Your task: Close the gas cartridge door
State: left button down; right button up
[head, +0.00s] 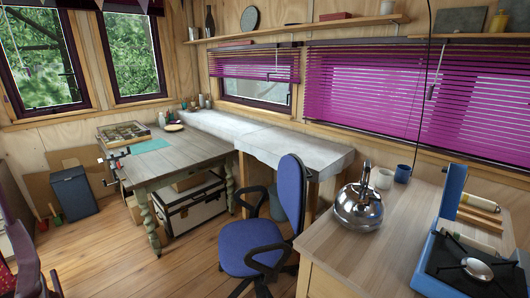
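A portable gas stove (433,278) with a blue body, black top and round burner stands on the wooden counter at the right, cut off by the picture edge. A blue panel (453,190) stands upright at the stove's far side; it looks like the gas cartridge door, open. A pale cylinder with a yellowish end, likely the gas cartridge (478,202), lies just right of the panel. The panel's hinge and the cartridge's exact seat cannot be made out. Neither of my grippers is in view.
A shiny kettle (358,208) stands on the counter (345,255) left of the stove. A white mug (384,179) and a blue mug (402,174) stand behind it. A blue office chair (248,247) is left of the counter. Open wooden floor (130,265) lies further left.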

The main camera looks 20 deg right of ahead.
aim_at(456, 173)
jog(key=i+z, duration=0.15)
jog(key=z, duration=0.3)
jog(key=i+j+z, duration=0.1)
jog(key=z, duration=0.35)
jog(key=i+j+z, duration=0.15)
jog(key=z, duration=0.25)
jog(key=i+j+z, duration=0.1)
jog(key=z, duration=0.35)
jog(key=i+j+z, duration=0.2)
jog(key=z, duration=0.2)
jog(key=i+j+z, duration=0.15)
jog(key=j+z, duration=0.25)
